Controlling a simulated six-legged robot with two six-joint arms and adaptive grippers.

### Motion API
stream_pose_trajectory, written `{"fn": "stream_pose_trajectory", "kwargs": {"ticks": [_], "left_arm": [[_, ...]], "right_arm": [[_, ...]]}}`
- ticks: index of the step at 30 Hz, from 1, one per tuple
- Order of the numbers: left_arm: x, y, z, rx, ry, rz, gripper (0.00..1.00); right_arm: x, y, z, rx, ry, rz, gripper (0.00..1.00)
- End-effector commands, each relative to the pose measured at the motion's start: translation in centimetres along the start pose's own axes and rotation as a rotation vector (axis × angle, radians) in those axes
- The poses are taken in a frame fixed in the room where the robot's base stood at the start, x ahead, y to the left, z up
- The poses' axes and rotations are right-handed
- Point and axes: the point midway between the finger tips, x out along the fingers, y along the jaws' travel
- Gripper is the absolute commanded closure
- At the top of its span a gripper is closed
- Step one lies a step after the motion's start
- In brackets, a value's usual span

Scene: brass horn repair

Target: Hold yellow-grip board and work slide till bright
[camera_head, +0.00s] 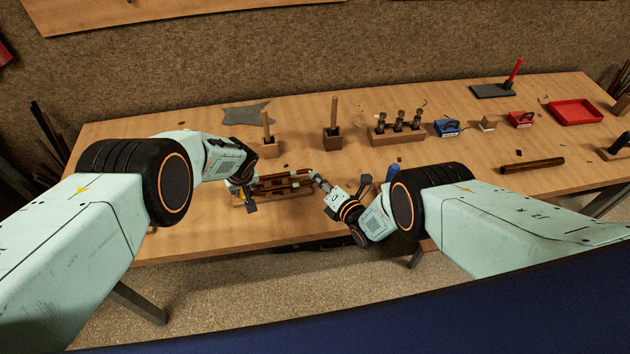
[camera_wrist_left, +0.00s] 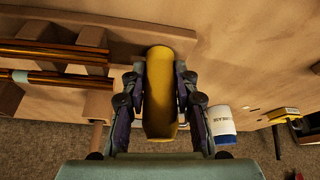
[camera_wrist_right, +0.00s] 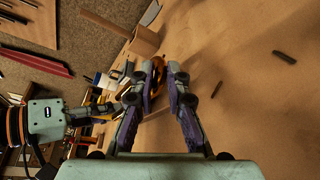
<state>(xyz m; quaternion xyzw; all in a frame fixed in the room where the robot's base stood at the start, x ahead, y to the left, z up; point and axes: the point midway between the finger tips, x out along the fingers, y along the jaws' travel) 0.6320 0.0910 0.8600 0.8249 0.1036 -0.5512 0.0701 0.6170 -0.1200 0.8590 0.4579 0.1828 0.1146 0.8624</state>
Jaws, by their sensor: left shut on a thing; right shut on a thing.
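The board (camera_head: 262,202) lies near the front edge of the table, with the brass slide tubes (camera_head: 290,184) along it. In the left wrist view, my left gripper (camera_wrist_left: 160,95) is shut on the board's yellow grip (camera_wrist_left: 160,90), and the tubes (camera_wrist_left: 50,62) rest in wooden blocks to its left. My right gripper (camera_head: 316,177) is at the right end of the slide. In the right wrist view it (camera_wrist_right: 157,85) is shut on an orange-brass piece (camera_wrist_right: 156,75), mostly hidden by the fingers. How bright the tubes are is hard to tell.
Wooden blocks with upright dowels (camera_head: 334,115) and a rack of bottles (camera_head: 398,128) stand behind. A grey cloth (camera_head: 246,114) lies at the back left, a red tray (camera_head: 575,112) at the far right. A white jar (camera_wrist_left: 221,122) stands beside the yellow grip. A dark bar (camera_head: 533,165) lies right.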

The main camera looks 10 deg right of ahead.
Motion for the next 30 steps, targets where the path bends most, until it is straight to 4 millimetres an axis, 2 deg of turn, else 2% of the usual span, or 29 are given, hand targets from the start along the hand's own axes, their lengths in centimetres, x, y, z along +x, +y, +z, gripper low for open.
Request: {"fn": "stream_pose_trajectory", "kwargs": {"ticks": [1,4,12,13,20,30], "left_arm": [[0.0,0.0,-0.1,0.000,0.001,-0.001,1.00],[0.0,-0.1,-0.1,0.000,0.001,-0.001,1.00],[0.0,0.0,-0.1,0.000,0.001,-0.001,1.00],[0.0,0.0,-0.1,0.000,0.001,-0.001,1.00],[0.0,0.0,-0.1,0.000,0.001,-0.001,1.00],[0.0,0.0,-0.1,0.000,0.001,0.000,1.00]], "right_arm": [[-0.5,-0.9,0.7,-0.003,0.000,-0.008,1.00],[-0.9,-1.6,1.6,-0.002,0.003,-0.008,1.00],[-1.0,-1.6,1.6,-0.001,0.005,-0.008,1.00],[-1.0,-1.6,1.6,-0.001,0.005,-0.008,0.83],[-0.9,-1.5,1.6,-0.001,0.004,-0.006,0.64],[-1.0,-1.5,1.7,0.000,0.002,-0.004,0.64]]}}
